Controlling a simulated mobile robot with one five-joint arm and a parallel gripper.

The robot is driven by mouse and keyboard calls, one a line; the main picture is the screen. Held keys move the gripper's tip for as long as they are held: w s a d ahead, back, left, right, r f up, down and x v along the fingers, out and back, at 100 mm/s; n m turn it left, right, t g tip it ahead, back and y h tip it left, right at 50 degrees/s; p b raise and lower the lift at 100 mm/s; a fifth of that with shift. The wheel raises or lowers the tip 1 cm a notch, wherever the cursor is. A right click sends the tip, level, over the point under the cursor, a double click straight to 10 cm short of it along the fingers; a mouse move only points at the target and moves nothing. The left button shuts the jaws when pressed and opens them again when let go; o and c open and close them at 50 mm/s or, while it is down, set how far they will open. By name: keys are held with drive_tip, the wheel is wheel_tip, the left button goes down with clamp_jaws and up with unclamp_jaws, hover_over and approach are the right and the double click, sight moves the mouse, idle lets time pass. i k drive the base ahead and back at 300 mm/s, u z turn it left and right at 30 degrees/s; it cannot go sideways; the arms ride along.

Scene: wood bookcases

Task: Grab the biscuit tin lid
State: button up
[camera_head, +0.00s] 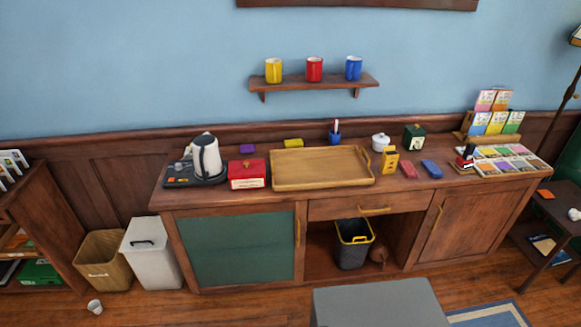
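A red box-shaped tin (248,181) with a pale label on its front stands on the wooden sideboard, left of the middle, and looks like the biscuit tin. Its red lid (247,166) seems to sit on top; I cannot tell how firmly it is closed. A dark green tin (414,138) with a small light mark stands farther right at the back of the sideboard. The labels are too small to read. My gripper is not in view.
A black tray with a kettle (207,157) stands just left of the red tin. A wooden tray (322,181) lies close on its right. Several small boxes and card racks fill the right side. Bins (150,254) stand on the floor at left. A cup (95,307) lies on the floor.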

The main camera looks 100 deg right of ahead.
sight(252, 167)
drive_tip(key=k, duration=1.3)
drive_tip(key=z, duration=0.7)
drive_tip(key=i, duration=1.5)
drive_tip(key=u, duration=0.05)
